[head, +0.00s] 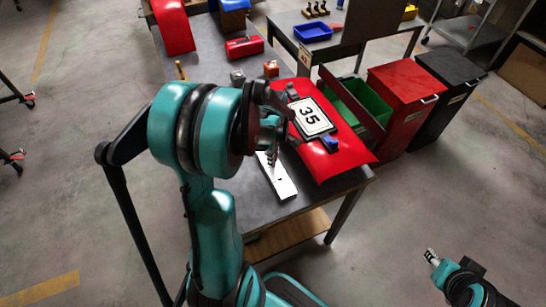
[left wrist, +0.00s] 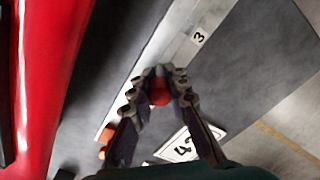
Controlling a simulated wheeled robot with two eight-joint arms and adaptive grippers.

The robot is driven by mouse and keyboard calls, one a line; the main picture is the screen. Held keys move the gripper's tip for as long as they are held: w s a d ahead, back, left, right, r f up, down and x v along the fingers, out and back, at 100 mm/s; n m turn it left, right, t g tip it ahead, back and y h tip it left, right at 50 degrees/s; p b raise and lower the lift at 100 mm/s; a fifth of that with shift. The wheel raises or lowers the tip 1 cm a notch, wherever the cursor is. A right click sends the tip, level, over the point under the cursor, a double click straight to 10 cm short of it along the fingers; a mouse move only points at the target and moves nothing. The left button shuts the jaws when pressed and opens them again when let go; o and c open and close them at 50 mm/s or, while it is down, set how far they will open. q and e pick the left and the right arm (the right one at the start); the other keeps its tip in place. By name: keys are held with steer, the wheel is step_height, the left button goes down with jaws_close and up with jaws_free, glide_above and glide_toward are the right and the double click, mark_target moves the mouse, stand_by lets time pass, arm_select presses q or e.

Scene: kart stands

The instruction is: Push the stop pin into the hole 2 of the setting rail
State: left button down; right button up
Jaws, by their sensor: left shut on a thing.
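My left gripper (left wrist: 160,76) is shut on the stop pin, whose round red knob (left wrist: 159,94) shows between the fingers in the left wrist view. The pin's lower end is hidden. The pale setting rail (head: 281,180) lies on the table in the head view, partly covered by my left arm. In the left wrist view the rail (left wrist: 172,55) runs diagonally behind the fingertips, with a label "3" on it. I cannot tell whether the pin touches the rail, and hole 2 is hidden. My right gripper (head: 431,257) is at the lower right, away from the table; its jaws are too small to read.
A white number card (left wrist: 188,145) lies below the fingers in the wrist view. Bins (head: 403,105) stand beyond the table.

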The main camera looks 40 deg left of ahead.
arm_select(q)
steer(key=shift+f+b, duration=0.7)
steer(key=shift+f, duration=0.2)
steer(key=c, duration=1.4)
jaws_free()
steer(key=shift+r, duration=0.1)
step_height(320, 180, up, 12)
steer(key=shift+f, duration=0.1)
